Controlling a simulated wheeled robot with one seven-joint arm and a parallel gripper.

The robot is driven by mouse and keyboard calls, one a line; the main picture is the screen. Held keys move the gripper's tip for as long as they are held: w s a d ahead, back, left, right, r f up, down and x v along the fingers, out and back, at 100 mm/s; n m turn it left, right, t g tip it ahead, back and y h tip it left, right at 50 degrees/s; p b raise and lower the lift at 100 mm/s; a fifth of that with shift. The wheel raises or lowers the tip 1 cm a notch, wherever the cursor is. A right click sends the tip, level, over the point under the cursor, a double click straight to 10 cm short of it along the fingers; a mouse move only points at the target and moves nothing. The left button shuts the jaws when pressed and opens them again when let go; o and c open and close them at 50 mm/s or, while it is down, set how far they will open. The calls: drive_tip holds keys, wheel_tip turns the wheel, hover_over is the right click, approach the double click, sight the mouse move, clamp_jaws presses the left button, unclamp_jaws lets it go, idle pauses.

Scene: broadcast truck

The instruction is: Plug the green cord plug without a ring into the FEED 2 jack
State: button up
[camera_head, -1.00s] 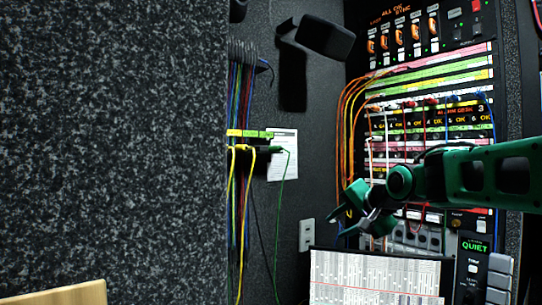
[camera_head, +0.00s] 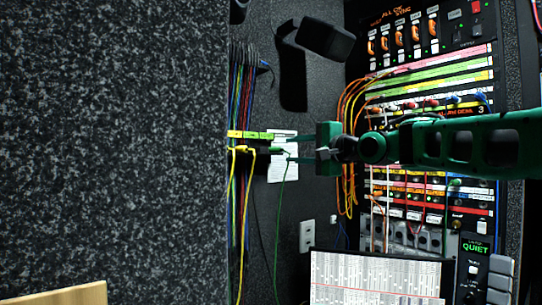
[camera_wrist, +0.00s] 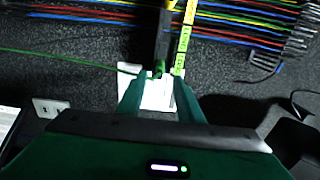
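A green cord plug (camera_head: 276,150) sits at the right end of the plug holder on the dark wall, its green cord hanging down. In the wrist view the green plug (camera_wrist: 158,70) lies between and just ahead of my fingertips, its cord running left. Whether it has a ring is too small to tell. My gripper (camera_head: 294,157) is open and points left at this plug; it also shows in the wrist view (camera_wrist: 158,88). The jack panel (camera_head: 400,225) is on the right, partly hidden behind my arm. I cannot read a FEED 2 label.
Yellow cords (camera_head: 241,200) hang beside the green one, under a yellow and green label strip (camera_head: 250,134). Orange and yellow cables (camera_head: 350,105) loop by the rack's left edge. A sheet-covered desk panel (camera_head: 375,280) is below. A black box (camera_head: 325,40) juts out above.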

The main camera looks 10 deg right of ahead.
sight(281, 150)
drive_tip(key=shift+x, duration=4.45)
drive_tip(key=shift+r, duration=0.1)
clamp_jaws()
drive_tip(key=o, duration=0.7)
unclamp_jaws()
drive_tip(key=v, duration=1)
drive_tip(key=shift+s+d, duration=0.2)
drive_tip(key=shift+s, duration=0.15)
